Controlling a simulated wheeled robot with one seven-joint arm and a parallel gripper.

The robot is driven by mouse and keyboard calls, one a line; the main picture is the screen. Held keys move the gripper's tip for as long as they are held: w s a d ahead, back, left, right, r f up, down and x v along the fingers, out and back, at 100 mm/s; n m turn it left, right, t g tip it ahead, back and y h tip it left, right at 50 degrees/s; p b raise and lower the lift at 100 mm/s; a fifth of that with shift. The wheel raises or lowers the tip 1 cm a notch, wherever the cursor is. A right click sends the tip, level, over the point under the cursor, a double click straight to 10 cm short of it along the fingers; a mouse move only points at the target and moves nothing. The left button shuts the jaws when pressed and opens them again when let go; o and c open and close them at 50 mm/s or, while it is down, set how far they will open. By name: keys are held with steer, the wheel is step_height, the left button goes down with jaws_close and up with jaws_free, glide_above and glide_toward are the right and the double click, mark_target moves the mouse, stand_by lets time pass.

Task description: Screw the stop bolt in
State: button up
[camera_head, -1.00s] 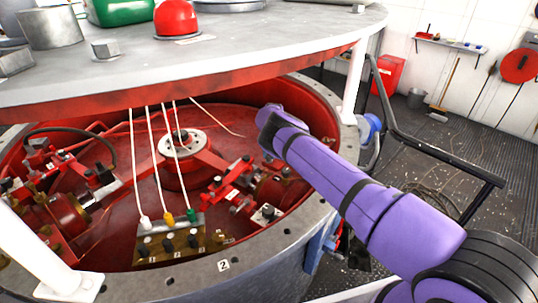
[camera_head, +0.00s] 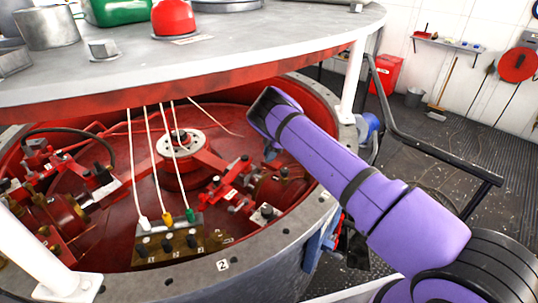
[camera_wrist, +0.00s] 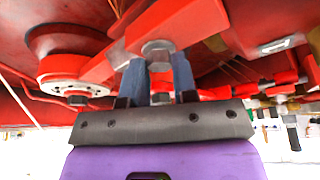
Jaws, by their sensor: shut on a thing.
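In the wrist view, my gripper (camera_wrist: 159,78) has its two blue-grey fingers closed around a grey bolt (camera_wrist: 158,48), taken to be the stop bolt. The wide bolt head shows at the fingertips, against a red arm (camera_wrist: 182,24). I cannot tell how deep the bolt sits. In the head view, my purple wrist hides most of the work; a bit of my gripper (camera_head: 270,153) shows below it, over the right side of the red well. The bolt is hidden there.
A round hub (camera_head: 180,142) stands mid-well. A connector block (camera_head: 168,245) with white cables hanging to it is at the front. A grey upper plate (camera_head: 215,60) overhangs the well. A white post (camera_head: 353,85) stands behind my wrist. Red valve assemblies (camera_head: 232,185) crowd below.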

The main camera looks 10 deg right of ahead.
steer(key=shift+a+r+m+t, duration=0.15)
steer(key=shift+m+t, duration=0.3)
steer(key=shift+m, duration=0.65)
steer(key=shift+d+r+m+t, duration=0.1)
steer(key=shift+m+t, duration=0.35)
steer(key=shift+m, duration=0.65)
steer(key=o, duration=0.9)
steer(key=shift+s+f, duration=0.1)
